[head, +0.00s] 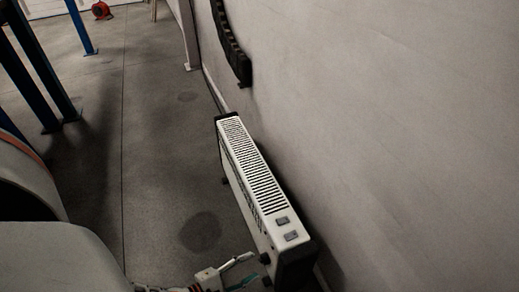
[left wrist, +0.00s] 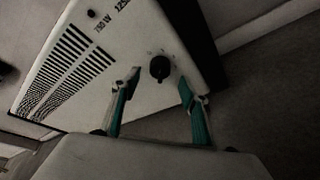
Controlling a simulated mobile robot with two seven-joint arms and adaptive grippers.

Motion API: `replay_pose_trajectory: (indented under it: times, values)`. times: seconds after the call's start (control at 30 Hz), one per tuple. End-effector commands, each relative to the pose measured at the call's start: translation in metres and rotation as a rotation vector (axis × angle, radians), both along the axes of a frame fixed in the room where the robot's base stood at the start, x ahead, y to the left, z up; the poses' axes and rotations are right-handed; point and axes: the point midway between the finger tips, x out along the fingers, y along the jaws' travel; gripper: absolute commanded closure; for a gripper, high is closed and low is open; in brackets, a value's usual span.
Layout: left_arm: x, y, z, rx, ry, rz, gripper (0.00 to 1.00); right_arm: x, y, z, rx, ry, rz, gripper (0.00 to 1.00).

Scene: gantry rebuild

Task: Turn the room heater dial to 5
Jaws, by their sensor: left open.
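The white room heater (head: 252,170) with black end caps stands along the wall in the head view. Its side panel (left wrist: 118,52) fills much of the left wrist view. The round black dial (left wrist: 160,67) sits on that panel, with faint marks around it too small to read. My left gripper (head: 250,270) is at the heater's near end in the head view. In the left wrist view my left gripper (left wrist: 159,82) is open, its teal fingers with pale tips on either side of the dial, apparently not touching it. My right gripper is not in view.
The wall (head: 400,130) rises close behind the heater. Two grey switches (head: 286,228) are on the heater's top. Open grey floor (head: 160,150) lies to its left. Blue posts (head: 40,70) stand at far left, and a black strip (head: 232,45) hangs on the wall.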

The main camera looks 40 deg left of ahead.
Motion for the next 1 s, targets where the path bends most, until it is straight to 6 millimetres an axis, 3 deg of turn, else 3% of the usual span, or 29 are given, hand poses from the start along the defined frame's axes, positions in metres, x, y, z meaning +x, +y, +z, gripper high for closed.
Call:
replay_pose_trajectory:
  times: [0.3,0.67,0.8,1.0]
  values:
    - [0.037,-0.007,-0.013,0.003,0.002,-0.001,0.56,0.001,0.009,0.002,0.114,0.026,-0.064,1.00]
    - [0.043,-0.008,-0.012,0.004,-0.002,0.000,0.56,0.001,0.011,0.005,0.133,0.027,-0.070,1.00]
    - [0.043,-0.008,-0.012,0.004,-0.002,0.000,0.92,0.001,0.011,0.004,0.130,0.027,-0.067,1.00]
    - [0.043,-0.008,-0.012,0.006,-0.002,0.000,0.94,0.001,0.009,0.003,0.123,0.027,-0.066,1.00]
